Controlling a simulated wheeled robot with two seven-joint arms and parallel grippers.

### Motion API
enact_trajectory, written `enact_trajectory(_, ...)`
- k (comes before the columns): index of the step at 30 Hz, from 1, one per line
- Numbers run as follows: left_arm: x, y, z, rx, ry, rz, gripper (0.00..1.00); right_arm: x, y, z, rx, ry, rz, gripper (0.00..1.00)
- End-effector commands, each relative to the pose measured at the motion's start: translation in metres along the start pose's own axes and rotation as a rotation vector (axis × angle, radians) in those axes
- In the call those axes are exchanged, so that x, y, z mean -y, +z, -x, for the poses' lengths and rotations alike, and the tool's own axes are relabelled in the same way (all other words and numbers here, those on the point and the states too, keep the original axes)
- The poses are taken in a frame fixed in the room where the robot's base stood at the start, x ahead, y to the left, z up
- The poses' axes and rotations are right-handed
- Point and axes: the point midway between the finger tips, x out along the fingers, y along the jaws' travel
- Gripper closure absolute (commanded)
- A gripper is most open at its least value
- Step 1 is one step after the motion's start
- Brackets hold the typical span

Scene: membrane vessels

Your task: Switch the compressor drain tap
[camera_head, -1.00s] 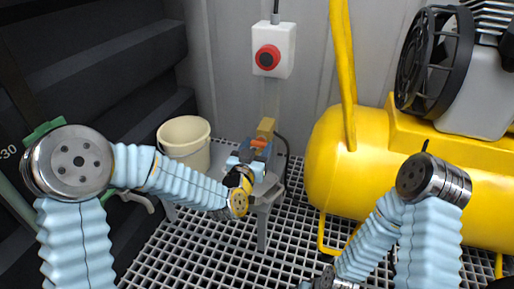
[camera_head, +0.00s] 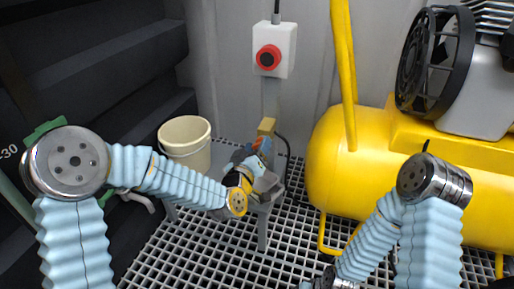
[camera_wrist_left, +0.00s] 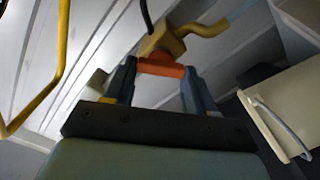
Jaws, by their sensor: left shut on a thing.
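The compressor drain tap has a brass body (camera_head: 267,127) and an orange-red handle (camera_head: 265,144), above a small grey stand by the wall. In the left wrist view the brass body (camera_wrist_left: 163,42) sits just beyond the orange handle (camera_wrist_left: 161,68). My left gripper (camera_head: 257,153) is shut on the handle; its two fingers (camera_wrist_left: 160,82) lie on either side of it. The fingers partly hide the handle in the head view. My right gripper (camera_head: 308,284) is only partly in view at the bottom edge, and its fingers cannot be made out.
A cream bucket (camera_head: 185,143) stands left of the stand (camera_head: 264,207). The yellow compressor tank (camera_head: 335,160) is on the right, with a yellow pipe (camera_head: 343,60) rising beside it. The floor is open grating (camera_head: 210,245).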

Motion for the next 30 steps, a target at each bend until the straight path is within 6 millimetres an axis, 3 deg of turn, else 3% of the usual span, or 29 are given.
enact_trajectory(18,0.0041,0.0031,0.0011,0.005,-0.004,0.560,0.75,-0.0001,0.0000,-0.0002,0.000,0.000,0.000,0.18)
enact_trajectory(30,0.0047,0.0043,0.0012,0.006,-0.005,0.771,0.75,-0.0001,0.0000,-0.0002,0.000,0.000,0.000,0.18)
